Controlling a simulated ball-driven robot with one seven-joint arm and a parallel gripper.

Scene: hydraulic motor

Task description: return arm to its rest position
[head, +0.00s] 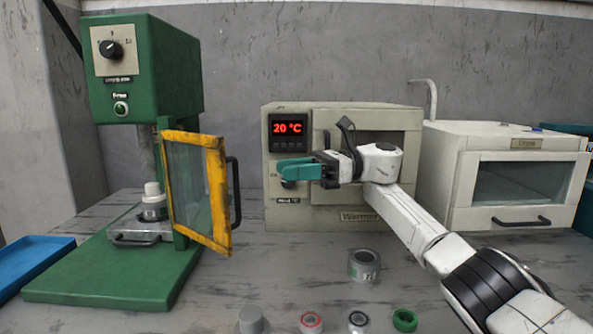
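My white arm (405,218) reaches in from the lower right, bent at the elbow. My gripper (285,169) has teal fingers and points left in front of the beige warmer (350,208), which reads 20 °C. The fingers overlap the area around the warmer's knob in the picture; I cannot tell whether they touch it. I see no object held between them, but their gap is not clear from this side. My wrist and a dark cable hide part of the warmer's front and window.
A green press (150,70) stands left, its yellow-framed door (222,190) swung open, a grey-white part (153,204) on its plate. A white cabinet (485,215) stands right. A blue tray (35,262) lies far left. A grey cylinder (364,268) and several small rings (405,320) sit in front.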

